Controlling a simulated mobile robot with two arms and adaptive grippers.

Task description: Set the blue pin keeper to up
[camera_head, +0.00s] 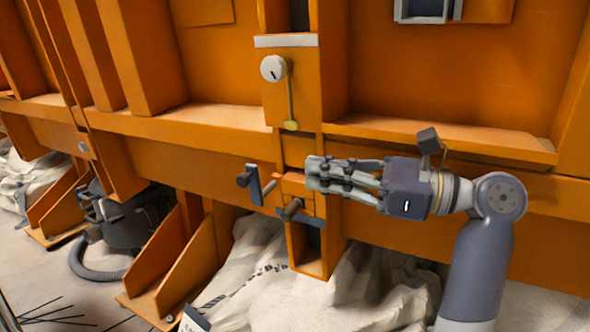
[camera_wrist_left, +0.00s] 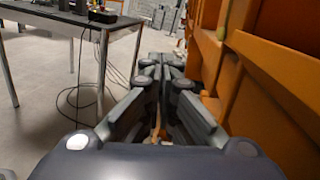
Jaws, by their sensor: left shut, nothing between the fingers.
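The blue pin keeper (camera_head: 255,184) looks like a narrow blue plate with a dark knob at its left side, standing roughly upright on a short rod left of an orange bracket. A grey pin (camera_head: 292,208) sticks out of the bracket just to its right. My left gripper (camera_head: 312,174) is shut and empty, its fingertips pointing left at the bracket's upper right, a short way right of the keeper. Whether they touch the bracket, I cannot tell. The closed fingers also show in the left wrist view (camera_wrist_left: 160,68), where I cannot make out the keeper. My right gripper is in neither view.
A white round knob (camera_head: 273,68) with a hanging yellow rod sits on the orange frame above the bracket. White sacks (camera_head: 340,295) lie below. In the left wrist view, the orange frame (camera_wrist_left: 270,75) runs close on the right, and a table (camera_wrist_left: 75,20) stands at left.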

